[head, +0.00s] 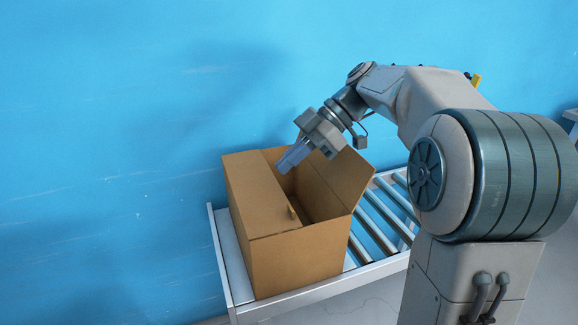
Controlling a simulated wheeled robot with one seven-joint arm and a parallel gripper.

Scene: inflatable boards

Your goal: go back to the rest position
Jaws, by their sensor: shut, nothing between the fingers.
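My gripper (288,165) is at the end of my arm, over the open top of a cardboard box (296,262). Its fingers are shut with nothing between them and point down and to the left. The fingertips are at the far side of the box's opening; I cannot tell whether they touch the cardboard. The left flap lies across part of the opening, and the right flap stands up, tilted outward. Most of the inside of the box is hidden.
The box stands on the left end of a roller conveyor (375,221) with a pale metal frame. Bare rollers lie to the right of the box, partly behind my arm. A blue wall (110,130) is behind, and the space left of the conveyor is clear.

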